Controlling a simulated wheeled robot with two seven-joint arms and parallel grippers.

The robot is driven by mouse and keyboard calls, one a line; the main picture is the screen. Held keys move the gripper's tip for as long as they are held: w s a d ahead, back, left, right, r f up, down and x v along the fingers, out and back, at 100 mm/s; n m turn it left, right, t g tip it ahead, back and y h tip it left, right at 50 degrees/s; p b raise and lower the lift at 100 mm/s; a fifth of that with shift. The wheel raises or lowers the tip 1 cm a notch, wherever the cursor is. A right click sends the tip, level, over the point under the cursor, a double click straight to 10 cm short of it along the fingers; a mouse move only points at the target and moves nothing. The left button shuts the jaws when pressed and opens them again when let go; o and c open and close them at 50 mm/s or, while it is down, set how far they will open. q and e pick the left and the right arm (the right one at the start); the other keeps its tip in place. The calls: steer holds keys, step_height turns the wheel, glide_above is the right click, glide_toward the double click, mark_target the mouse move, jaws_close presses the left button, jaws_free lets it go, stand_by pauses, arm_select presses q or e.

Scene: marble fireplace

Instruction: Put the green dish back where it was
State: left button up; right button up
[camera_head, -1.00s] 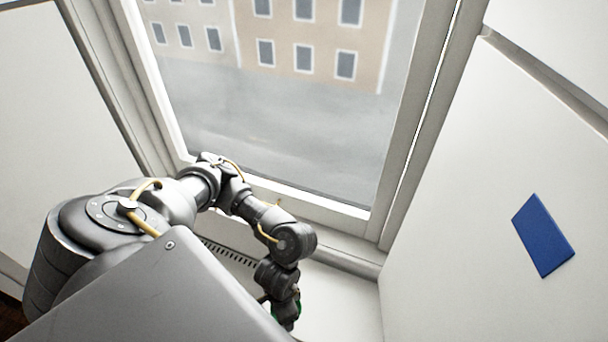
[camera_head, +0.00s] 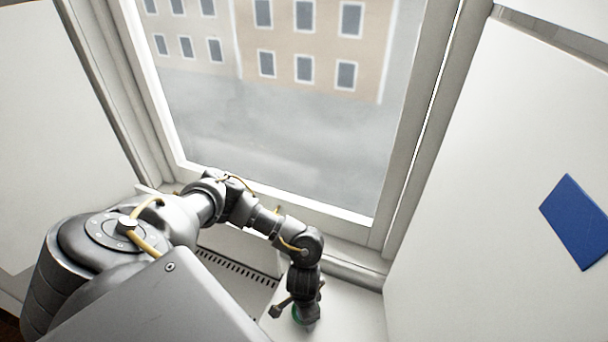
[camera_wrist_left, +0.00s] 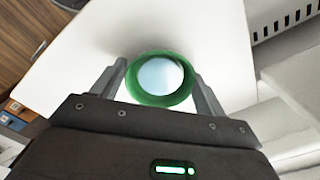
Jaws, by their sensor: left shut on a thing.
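The green dish (camera_wrist_left: 152,98) is a round green ring with a pale bluish middle in the left wrist view. It sits between the two fingers of my left gripper (camera_wrist_left: 160,72), which is shut on it. Behind it is a white, flat surface (camera_wrist_left: 85,55). In the head view my left gripper (camera_head: 306,312) hangs low over the white sill below the window, and only a small green bit of the dish (camera_head: 296,314) shows beside it. I cannot tell whether the dish touches the surface. My right gripper is not in view.
A window (camera_head: 280,120) with a pale frame rises behind my left arm. A slotted grille (camera_head: 236,268) lies left of my gripper. A white wall with a blue panel (camera_head: 577,222) stands at the right. In the wrist view, wood and small boxes (camera_wrist_left: 18,110) show at the left.

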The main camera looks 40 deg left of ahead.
arm_select(q)
steer(key=shift+f, duration=0.1)
steer(key=o, duration=1.2)
step_height(320, 180, up, 12)
steer(key=p, duration=0.3)
steer(key=shift+d, duration=0.1)
